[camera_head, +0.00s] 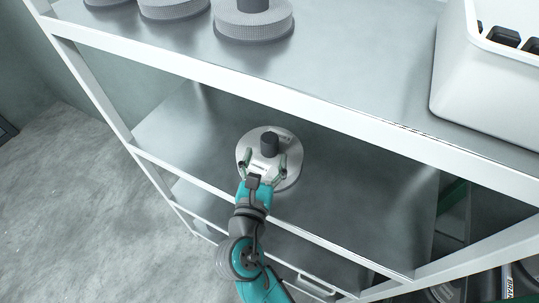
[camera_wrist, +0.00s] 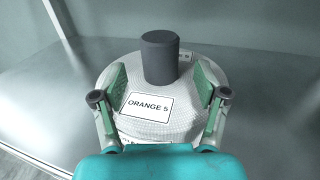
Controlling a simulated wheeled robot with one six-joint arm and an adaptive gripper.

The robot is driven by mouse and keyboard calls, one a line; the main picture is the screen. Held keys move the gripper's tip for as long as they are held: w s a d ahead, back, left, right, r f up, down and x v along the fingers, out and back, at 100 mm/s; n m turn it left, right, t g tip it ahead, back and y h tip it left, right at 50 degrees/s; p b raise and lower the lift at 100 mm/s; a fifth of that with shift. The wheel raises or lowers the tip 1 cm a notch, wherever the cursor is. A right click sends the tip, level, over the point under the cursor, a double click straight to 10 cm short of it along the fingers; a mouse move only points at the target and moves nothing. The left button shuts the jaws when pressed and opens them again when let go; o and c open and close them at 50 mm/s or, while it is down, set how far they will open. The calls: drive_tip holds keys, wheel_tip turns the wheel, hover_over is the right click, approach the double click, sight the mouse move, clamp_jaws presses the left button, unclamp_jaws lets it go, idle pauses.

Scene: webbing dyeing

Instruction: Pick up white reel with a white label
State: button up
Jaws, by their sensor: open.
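A white reel (camera_head: 284,176) with a dark grey upright core stands on the middle shelf of the rack in the head view. In the wrist view the white reel (camera_wrist: 187,117) carries a white label (camera_wrist: 147,107) reading "ORANGE 5" on its near side. Another small label (camera_wrist: 185,56) shows behind the core. My gripper (camera_head: 265,160) reaches in over the shelf's front edge. In the wrist view my gripper (camera_wrist: 160,97) is open, with one green-padded finger on each side of the reel. I cannot tell whether the fingers touch it.
The middle shelf (camera_head: 345,192) is bare around the reel. The upper shelf (camera_head: 340,62) overhangs behind and above it, with several grey reels (camera_head: 253,22) and a white bin (camera_head: 480,85). White rails and posts frame the rack. Open floor (camera_head: 70,190) lies at left.

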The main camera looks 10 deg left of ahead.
sight(268, 151)
drive_tip(key=shift+w+d, duration=0.15)
drive_tip(key=shift+w, duration=1.7)
drive_tip(key=shift+r, duration=0.1)
clamp_jaws()
